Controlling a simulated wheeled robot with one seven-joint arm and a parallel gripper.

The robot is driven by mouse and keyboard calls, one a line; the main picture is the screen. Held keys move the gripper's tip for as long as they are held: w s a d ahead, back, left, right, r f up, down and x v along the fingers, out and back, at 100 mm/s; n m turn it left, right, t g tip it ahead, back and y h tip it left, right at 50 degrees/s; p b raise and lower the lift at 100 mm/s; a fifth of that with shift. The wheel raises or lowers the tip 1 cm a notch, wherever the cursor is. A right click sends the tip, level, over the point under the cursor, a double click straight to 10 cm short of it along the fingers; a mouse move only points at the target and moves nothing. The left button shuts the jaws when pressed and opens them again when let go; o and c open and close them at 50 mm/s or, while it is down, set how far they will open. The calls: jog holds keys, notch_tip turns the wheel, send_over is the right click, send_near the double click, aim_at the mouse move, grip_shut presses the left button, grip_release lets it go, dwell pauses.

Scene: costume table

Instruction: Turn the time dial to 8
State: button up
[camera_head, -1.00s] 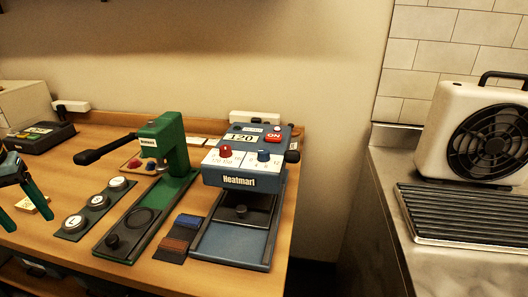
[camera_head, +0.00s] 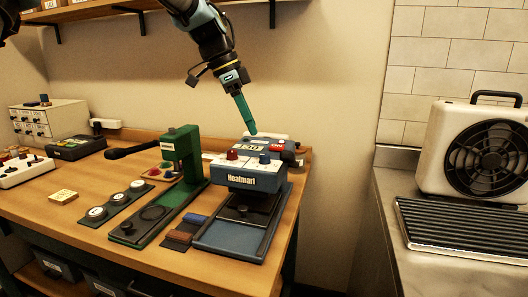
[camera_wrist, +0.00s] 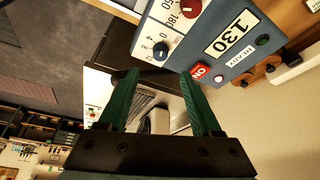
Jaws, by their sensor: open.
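The heat press (camera_head: 256,178) is a blue box marked "Heatmari" with a white front panel. The time dial (camera_head: 264,159) is the blue knob on the right of that panel; in the wrist view the blue knob (camera_wrist: 160,50) has small numbers around it, and its exact setting is too small to read. My gripper (camera_head: 252,131) points down above the press, close to its top. In the wrist view my gripper (camera_wrist: 157,74) is open and empty, with its green fingers apart. The time dial appears between and just beyond the fingertips, with no visible contact.
A red dial (camera_head: 232,154) sits left of the time dial. A green press (camera_head: 181,155) with a black lever stands left of the heat press. A heater fan (camera_head: 482,150) stands right.

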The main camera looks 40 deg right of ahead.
aim_at(265, 155)
jog(key=p+x, duration=0.1)
jog(key=x, duration=0.7)
jog(key=shift+f+p, duration=0.2)
jog(key=shift+p, duration=0.2)
jog(key=shift+c, duration=0.3)
grip_shut()
